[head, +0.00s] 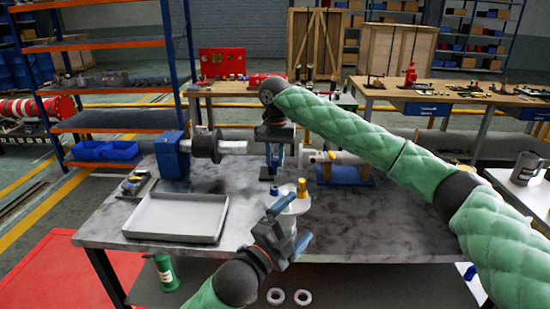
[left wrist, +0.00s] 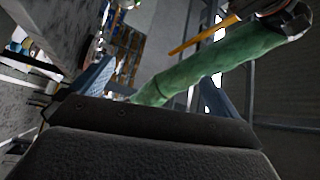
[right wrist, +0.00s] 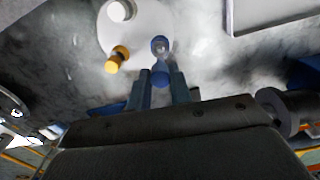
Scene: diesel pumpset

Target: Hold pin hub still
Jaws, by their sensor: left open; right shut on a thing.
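I cannot tell for sure which part is the pin hub; a dark round flanged hub (head: 207,145) sits on a pale shaft beside a blue block (head: 172,154), and its dark edge shows in the right wrist view (right wrist: 278,108). My right gripper (head: 275,160) is to the right of it, apart, pointing down. It is shut on a small blue rounded piece (right wrist: 160,72), partly hidden by the fingers. My left gripper (head: 290,226) is open at the table's front edge, beside a white round dish (head: 293,205). The left wrist view shows no part between its fingers.
An empty grey tray (head: 180,215) lies at left. Two rings (head: 276,296) lie below the table.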

